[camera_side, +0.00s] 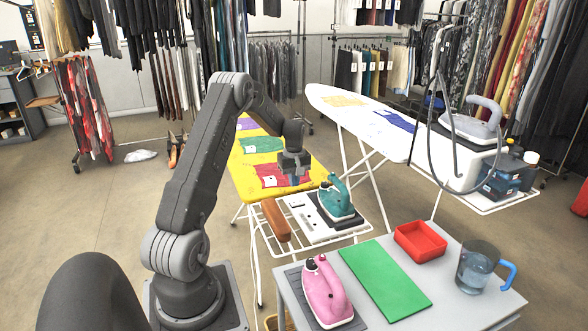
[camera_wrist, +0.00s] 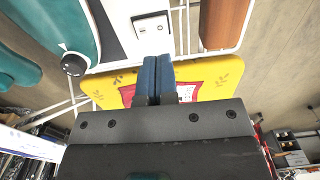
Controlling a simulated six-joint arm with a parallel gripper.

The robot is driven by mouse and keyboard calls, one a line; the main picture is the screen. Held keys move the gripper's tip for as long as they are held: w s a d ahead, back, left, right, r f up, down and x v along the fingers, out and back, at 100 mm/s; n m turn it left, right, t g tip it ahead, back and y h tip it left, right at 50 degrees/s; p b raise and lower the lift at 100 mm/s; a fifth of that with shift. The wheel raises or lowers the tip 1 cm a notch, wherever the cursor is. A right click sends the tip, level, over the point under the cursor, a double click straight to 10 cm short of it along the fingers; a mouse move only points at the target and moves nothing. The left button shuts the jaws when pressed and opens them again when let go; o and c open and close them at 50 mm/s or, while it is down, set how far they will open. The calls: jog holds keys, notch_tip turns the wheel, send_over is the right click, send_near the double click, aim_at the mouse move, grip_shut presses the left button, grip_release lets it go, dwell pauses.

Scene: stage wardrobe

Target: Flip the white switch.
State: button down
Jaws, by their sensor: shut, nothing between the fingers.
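The white switch (camera_wrist: 151,27) sits on a white panel (camera_wrist: 120,28) in the wrist view, near the panel's edge. I cannot tell which way it is set. In the side view the white panel (camera_side: 311,226) rests on a wire rack at the end of the yellow ironing board, and the switch is too small to make out. My gripper (camera_wrist: 157,62) has its blue fingers together and empty, with their tips just short of the switch in the picture. In the side view my gripper (camera_side: 293,181) hangs above the near end of the yellow board, just behind the panel.
A brown wooden block (camera_side: 276,219) lies on the rack to the left. A grey table in front holds a pink iron (camera_side: 327,291), green mat (camera_side: 385,279), red tray (camera_side: 420,241) and water jug (camera_side: 478,269).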

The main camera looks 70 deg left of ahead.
aim_at(298, 201)
notch_tip(298, 201, down, 6)
jog(key=shift+f, duration=0.1)
jog(key=shift+w+r, duration=0.4)
jog(key=shift+w, duration=0.35)
notch_tip(298, 201, up, 14)
jog(key=w, duration=0.2)
dwell(0.4)
